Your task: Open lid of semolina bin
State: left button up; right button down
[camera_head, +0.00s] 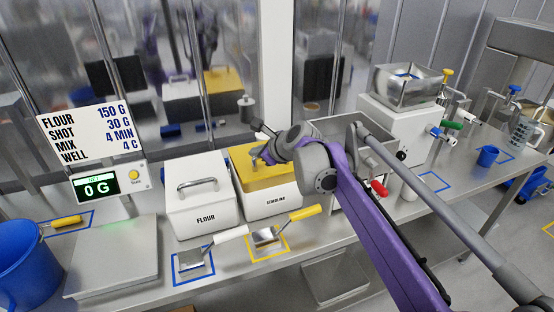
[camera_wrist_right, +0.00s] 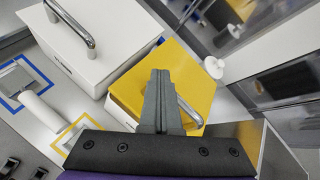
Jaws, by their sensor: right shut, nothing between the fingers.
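The semolina bin (camera_head: 272,203) is a white box with a yellow lid (camera_head: 243,172), standing right of the flour bin. The lid sits on the bin and looks closed. In the right wrist view the yellow lid (camera_wrist_right: 196,65) has a metal bar handle (camera_wrist_right: 187,108). My right gripper (camera_head: 261,156) is over the lid; in the wrist view its fingers (camera_wrist_right: 160,82) are shut and empty, beside the handle and covering part of it. I cannot tell whether they touch it. My left gripper is not in view.
The flour bin (camera_head: 203,205) with its handle stands close on the left. A white scoop (camera_head: 196,260) and a yellow scoop (camera_head: 267,235) lie in front. A scale (camera_head: 115,262) and blue bucket (camera_head: 22,262) are at left. A steel container (camera_head: 345,135) is behind my right arm.

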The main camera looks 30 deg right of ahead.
jog(key=s+m+t+h, duration=0.2)
jog(key=s+m, duration=0.3)
jog(key=s, duration=0.1)
jog(key=m+t+h+b, duration=0.1)
jog(key=m+h, duration=0.2)
jog(key=m, duration=0.1)
send_over(275, 171)
notch_tip(275, 171, down, 3)
jog(key=shift+d, duration=0.1)
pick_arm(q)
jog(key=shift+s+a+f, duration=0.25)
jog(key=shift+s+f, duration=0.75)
pick_arm(e)
jog(key=shift+r+t, duration=0.1)
jog(key=shift+t, duration=0.2)
jog(key=shift+w, duration=0.1)
